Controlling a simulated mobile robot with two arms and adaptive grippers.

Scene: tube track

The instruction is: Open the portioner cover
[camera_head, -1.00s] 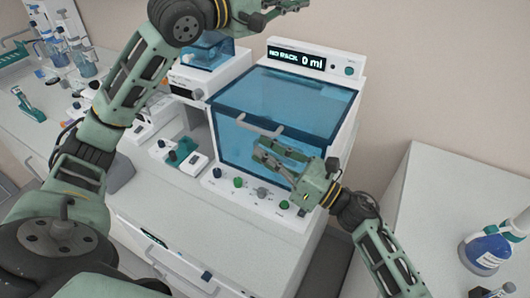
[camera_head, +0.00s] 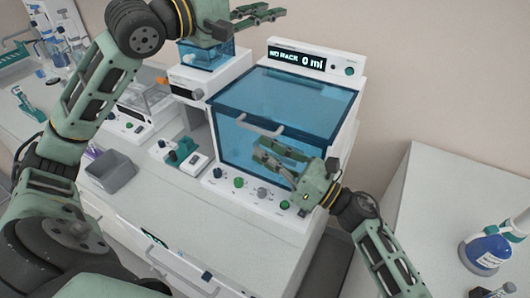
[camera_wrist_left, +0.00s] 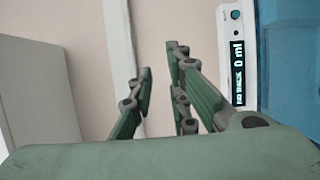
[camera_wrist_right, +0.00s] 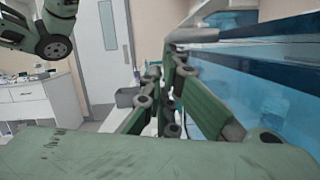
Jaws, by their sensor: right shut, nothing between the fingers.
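The portioner is a white machine with a display (camera_head: 298,60) reading "NO RACK 0 ml". Its translucent blue cover (camera_head: 285,98) is down over the front. A pale bar handle (camera_head: 262,126) stands out from the cover's front; it also shows in the right wrist view (camera_wrist_right: 192,35). My right gripper (camera_head: 262,150) is shut and empty, just below the handle and in front of the blue front; I see no contact with the handle. My left gripper (camera_head: 280,12) is open and empty, raised above and behind the portioner's display.
A row of knobs (camera_head: 239,182) lines the portioner's front base. A smaller blue-lidded device (camera_head: 207,57) stands to its left. A grey bin (camera_head: 112,172) sits on the bench at left. On the right, a white counter (camera_head: 440,200) holds a blue flask (camera_head: 487,248).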

